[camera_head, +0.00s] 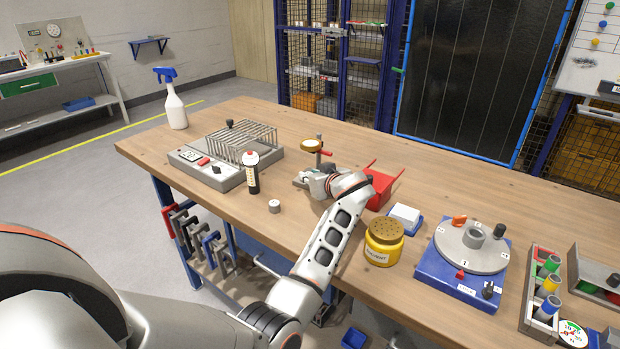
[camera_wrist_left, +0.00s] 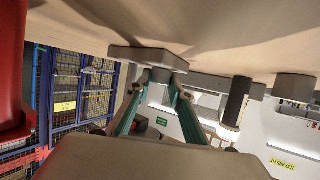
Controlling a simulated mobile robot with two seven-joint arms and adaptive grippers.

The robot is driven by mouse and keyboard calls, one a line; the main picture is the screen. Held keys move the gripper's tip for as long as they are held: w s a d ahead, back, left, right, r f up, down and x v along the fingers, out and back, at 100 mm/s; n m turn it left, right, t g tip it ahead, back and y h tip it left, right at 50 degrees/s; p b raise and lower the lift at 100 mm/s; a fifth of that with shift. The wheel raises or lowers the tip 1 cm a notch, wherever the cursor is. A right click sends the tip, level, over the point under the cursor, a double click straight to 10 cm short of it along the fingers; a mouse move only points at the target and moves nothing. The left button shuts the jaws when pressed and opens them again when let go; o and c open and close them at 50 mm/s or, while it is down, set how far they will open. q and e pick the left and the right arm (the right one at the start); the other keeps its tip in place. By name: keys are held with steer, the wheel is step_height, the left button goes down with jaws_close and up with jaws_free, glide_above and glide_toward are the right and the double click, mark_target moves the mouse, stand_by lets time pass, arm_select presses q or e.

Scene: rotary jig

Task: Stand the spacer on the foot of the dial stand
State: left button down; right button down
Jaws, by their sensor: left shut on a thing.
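The dial stand (camera_head: 318,150) has a round brass-rimmed dial and a red part on its post, and stands mid-table behind my left gripper. My left gripper (camera_head: 306,181) is low over the table at the stand's foot. In the left wrist view, which is upside down, the flat grey foot (camera_wrist_left: 130,56) lies just beyond the fingertips. The left gripper (camera_wrist_left: 158,88) is shut on a short grey piece, seemingly the spacer (camera_wrist_left: 159,75). The piece overlaps the foot in view; I cannot tell whether it touches. My right gripper is out of view.
A wire rack (camera_head: 240,145) is farther left. A red bin (camera_head: 379,188), yellow jar (camera_head: 384,243) and blue rotary jig (camera_head: 450,277) stand to the right.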

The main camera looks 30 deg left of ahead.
arm_select(q)
steer(key=shift+w, duration=0.3)
steer(key=c, duration=1.7)
jaws_free()
